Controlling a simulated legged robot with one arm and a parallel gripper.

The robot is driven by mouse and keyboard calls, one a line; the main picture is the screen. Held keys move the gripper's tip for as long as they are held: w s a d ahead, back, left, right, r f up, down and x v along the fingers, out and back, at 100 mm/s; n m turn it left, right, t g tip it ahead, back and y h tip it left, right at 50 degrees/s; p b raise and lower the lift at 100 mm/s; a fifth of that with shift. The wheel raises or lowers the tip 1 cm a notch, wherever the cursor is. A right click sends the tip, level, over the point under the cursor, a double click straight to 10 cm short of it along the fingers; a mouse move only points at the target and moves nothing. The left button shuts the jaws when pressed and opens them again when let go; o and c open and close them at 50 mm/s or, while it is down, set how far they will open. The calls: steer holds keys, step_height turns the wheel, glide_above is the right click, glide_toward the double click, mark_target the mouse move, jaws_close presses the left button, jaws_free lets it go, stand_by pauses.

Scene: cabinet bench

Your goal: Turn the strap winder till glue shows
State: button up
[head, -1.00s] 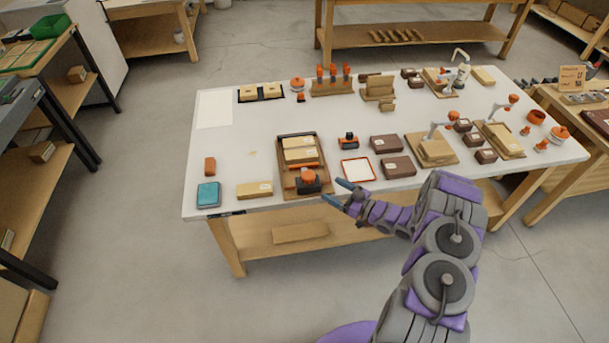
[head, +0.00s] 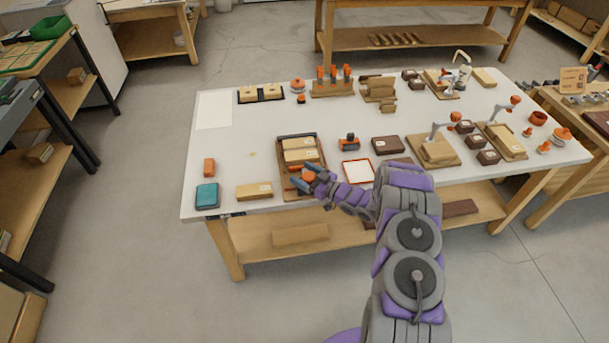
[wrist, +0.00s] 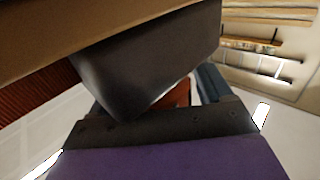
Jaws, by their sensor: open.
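The orange knob (head: 308,175), which looks like the strap winder, is at the front end of a wooden tray (head: 284,167) holding tan blocks (head: 299,149). My gripper (head: 305,177) is at this knob, its blue fingers open on either side of it, and it partly hides the knob and its dark base. In the wrist view a large dark block (wrist: 150,65) fills the middle, with a bit of orange-red (wrist: 182,93) below it. A blue finger (wrist: 211,84) shows to its right. Whether the fingers touch the knob cannot be told. I cannot make out any glue.
A small black-and-orange device (head: 349,142), a red-rimmed white pad (head: 357,171) and brown boxes (head: 387,144) stand to the right. The bench's left middle is mostly clear.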

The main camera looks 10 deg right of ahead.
steer(key=shift+c, duration=0.3)
steer(key=c, duration=0.9)
steer(key=shift+m+t+h, duration=0.3)
steer(key=shift+h, duration=0.1)
